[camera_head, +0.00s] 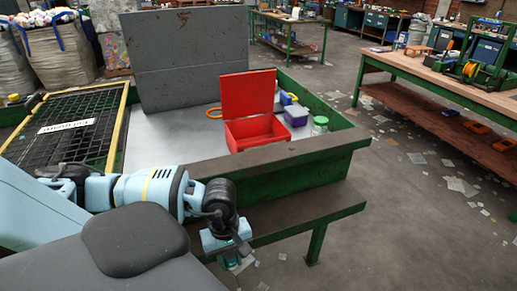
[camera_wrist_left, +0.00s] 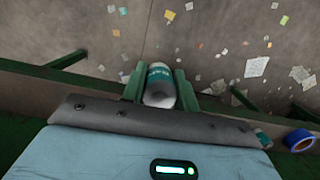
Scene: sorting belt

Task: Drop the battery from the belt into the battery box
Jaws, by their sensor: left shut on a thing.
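My left gripper (camera_head: 232,262) is low at the front, outside the belt's green frame and beside the brown front ledge. In the left wrist view its green fingers (camera_wrist_left: 160,82) are shut on a grey-white cylinder with a teal band, which looks like the battery (camera_wrist_left: 160,93). The floor shows beyond it. In the head view the held thing is mostly hidden by the gripper. A red box (camera_head: 256,133) with its lid raised stands on the light belt surface (camera_head: 190,135), to the upper right of my gripper. My right gripper is not in view.
A purple block (camera_head: 296,116) and a green-lidded jar (camera_head: 320,125) stand right of the red box. A grey panel (camera_head: 190,58) rises behind the belt. A black mesh grate (camera_head: 75,125) lies at left. A blue tape roll (camera_wrist_left: 299,140) shows in the wrist view.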

